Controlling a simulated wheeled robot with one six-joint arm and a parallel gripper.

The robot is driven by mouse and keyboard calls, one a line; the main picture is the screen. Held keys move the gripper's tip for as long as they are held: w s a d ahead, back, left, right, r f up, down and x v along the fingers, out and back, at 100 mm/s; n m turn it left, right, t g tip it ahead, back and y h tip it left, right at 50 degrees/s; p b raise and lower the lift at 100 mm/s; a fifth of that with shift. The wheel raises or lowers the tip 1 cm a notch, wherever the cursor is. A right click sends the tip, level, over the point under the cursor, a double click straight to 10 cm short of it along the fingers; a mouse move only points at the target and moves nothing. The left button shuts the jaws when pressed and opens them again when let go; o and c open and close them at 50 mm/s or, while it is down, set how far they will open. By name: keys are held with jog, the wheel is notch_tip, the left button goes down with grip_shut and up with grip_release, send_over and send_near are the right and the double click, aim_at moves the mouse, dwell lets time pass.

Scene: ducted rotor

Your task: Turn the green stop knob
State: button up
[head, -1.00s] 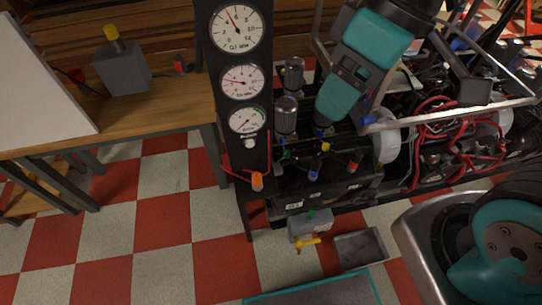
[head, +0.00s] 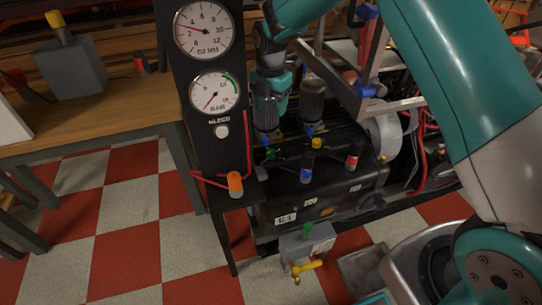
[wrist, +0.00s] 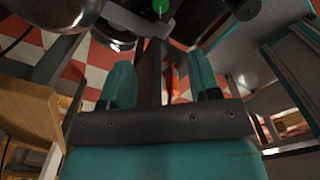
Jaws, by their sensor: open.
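Two green knob-like parts show in the head view. One green knob (head: 270,153) is low on the black machine, beside a yellow one and a blue one. A green cap (head: 308,229) stands on a small grey box with a yellow tap. I cannot tell which is the stop knob. My gripper (head: 270,90) is above the machine among the dark cylinders, apart from both green parts; its tips are partly hidden. In the wrist view my gripper (wrist: 162,82) has its teal fingers spread and nothing between them. A green part (wrist: 160,5) shows at the top edge beyond them.
A black gauge panel (head: 180,110) stands left of the gripper, with an orange knob (head: 235,184) below. Dark ribbed cylinders (head: 312,103) crowd the machine top. A metal frame (head: 372,60) rises at right. The checkered floor (head: 130,215) at left is free.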

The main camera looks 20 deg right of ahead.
aim_at(271, 151)
notch_tip(271, 151, down, 17)
jog(key=b, duration=0.3)
jog(key=shift+r+b, duration=0.1)
jog(key=shift+b, duration=0.3)
jog(key=c, duration=0.9)
